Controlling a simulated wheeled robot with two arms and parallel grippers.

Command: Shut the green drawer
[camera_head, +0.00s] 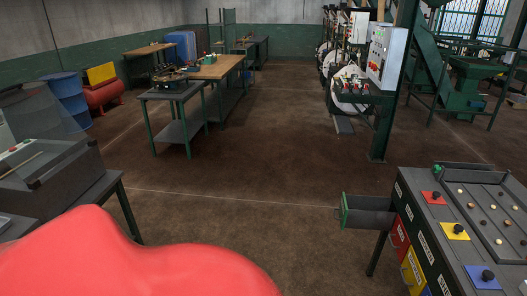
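The green drawer (344,211) is pulled out from the left side of the workstation (448,213) at the lower right. Its green front faces left, away from the station. Its dark grey open box runs back to the station's side. Below and nearer, a red drawer front (399,240) and a yellow drawer front (413,270) look flush with that side, beside white labels. Neither of my grippers is in view.
Red, yellow and blue pads with black knobs lie on the station top, beside a tray with small round pieces. A dark bench (60,200) stands at the left. The brown floor (250,190) between is clear. A green post (392,110) stands behind the station.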

